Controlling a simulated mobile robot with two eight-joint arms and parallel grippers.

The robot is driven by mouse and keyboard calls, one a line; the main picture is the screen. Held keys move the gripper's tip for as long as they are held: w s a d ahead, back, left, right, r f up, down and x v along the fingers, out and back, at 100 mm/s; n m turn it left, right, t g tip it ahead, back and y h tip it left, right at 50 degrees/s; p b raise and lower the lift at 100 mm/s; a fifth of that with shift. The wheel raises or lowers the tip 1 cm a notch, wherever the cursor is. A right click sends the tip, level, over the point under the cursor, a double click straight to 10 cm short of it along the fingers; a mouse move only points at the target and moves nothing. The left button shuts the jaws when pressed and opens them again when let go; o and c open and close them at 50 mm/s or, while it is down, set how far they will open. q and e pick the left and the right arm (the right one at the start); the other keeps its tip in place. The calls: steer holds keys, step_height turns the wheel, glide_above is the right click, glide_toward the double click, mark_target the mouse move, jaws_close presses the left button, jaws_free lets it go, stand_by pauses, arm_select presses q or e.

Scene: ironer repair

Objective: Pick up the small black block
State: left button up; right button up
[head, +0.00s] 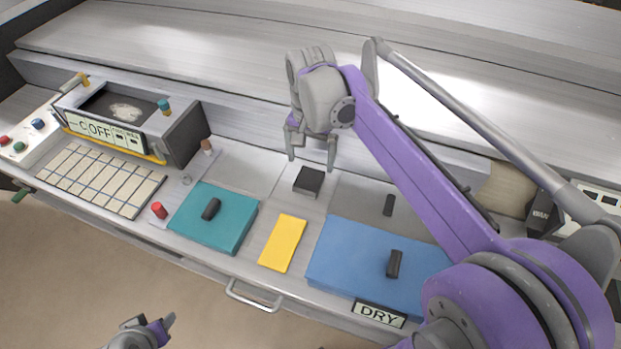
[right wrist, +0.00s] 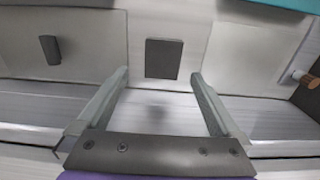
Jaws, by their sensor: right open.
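The small black block (head: 308,183) lies on the grey worktop, behind the yellow card. It also shows in the right wrist view (right wrist: 163,58), just beyond the fingertips and roughly centred between them. My right gripper (head: 311,161) is open and empty, pointing down just behind the block in the head view and apart from it. Its two fingers also show in the right wrist view (right wrist: 160,75). My left gripper (head: 160,328) is partly in view at the bottom left, away from the worktop; its jaws cannot be made out.
A teal box (head: 235,230) and a blue box (head: 335,265), both with dark handles, flank the yellow card (head: 283,243). A thin dark piece (head: 388,205) lies right of the block. A red knob (head: 159,210) and control unit (head: 185,138) stand left. The ironer's long metal body runs behind.

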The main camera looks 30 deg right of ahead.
mark_target(309, 179)
step_height(309, 179, down, 3)
steer(key=shift+a+r, duration=0.1)
steer(key=shift+r, duration=0.05)
steer(key=shift+w+f, duration=0.15)
steer(key=shift+f, duration=1.35)
steer(key=shift+w+f, duration=0.15)
steer(key=shift+f, duration=1.3)
steer(key=c, duration=1.3)
steer(key=shift+r, duration=0.1)
step_height(309, 179, up, 10)
steer(key=shift+f, duration=0.1)
